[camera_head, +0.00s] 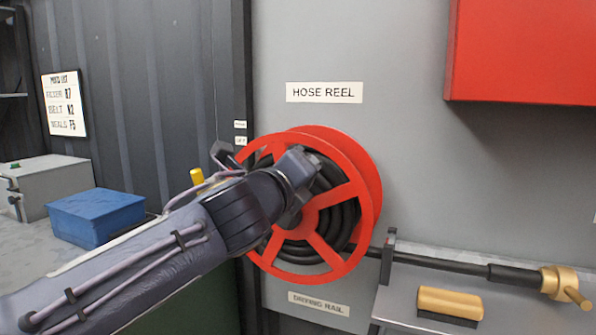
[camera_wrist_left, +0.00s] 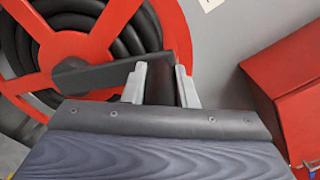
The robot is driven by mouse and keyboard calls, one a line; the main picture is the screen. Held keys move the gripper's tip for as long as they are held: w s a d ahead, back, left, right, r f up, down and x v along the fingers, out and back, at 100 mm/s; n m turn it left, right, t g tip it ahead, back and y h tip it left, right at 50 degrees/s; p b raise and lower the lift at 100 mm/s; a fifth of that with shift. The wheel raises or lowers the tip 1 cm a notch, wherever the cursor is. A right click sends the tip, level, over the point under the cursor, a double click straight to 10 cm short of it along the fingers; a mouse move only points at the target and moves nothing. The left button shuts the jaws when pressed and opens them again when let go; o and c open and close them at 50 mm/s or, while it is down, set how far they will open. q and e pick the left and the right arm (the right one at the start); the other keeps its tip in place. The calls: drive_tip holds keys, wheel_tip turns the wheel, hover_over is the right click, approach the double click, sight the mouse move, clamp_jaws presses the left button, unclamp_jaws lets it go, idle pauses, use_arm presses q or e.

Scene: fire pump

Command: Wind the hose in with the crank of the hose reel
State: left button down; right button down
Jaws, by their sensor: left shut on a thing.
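The red hose reel (camera_head: 368,180) is mounted on the grey wall under a "HOSE REEL" label. Black hose (camera_head: 345,215) lies coiled inside it. The hose runs out at the lower right to a brass nozzle (camera_head: 553,280). My left gripper (camera_head: 300,165) is in front of the reel; its fingers are hard to make out in the head view. In the left wrist view my left gripper (camera_wrist_left: 160,88) is shut on the dark crank handle (camera_wrist_left: 160,80), with a finger on each side. The dark crank arm (camera_wrist_left: 100,79) reaches left from there towards the hub. My right gripper is not in view.
A grey shelf (camera_head: 375,308) at the lower right carries a wooden-backed brush (camera_head: 450,302). A dark guide (camera_head: 388,255) stands by the hose. A red cabinet (camera_head: 525,55) juts out at upper right. A blue box (camera_head: 95,215) sits on the left bench.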

use_arm(q)
drive_tip(key=shift+d, duration=0.1)
drive_tip(key=c, duration=1.2)
unclamp_jaws()
drive_tip(key=shift+o, duration=0.2)
drive_tip(key=v, duration=0.8)
drive_tip(key=shift+w, duration=0.1)
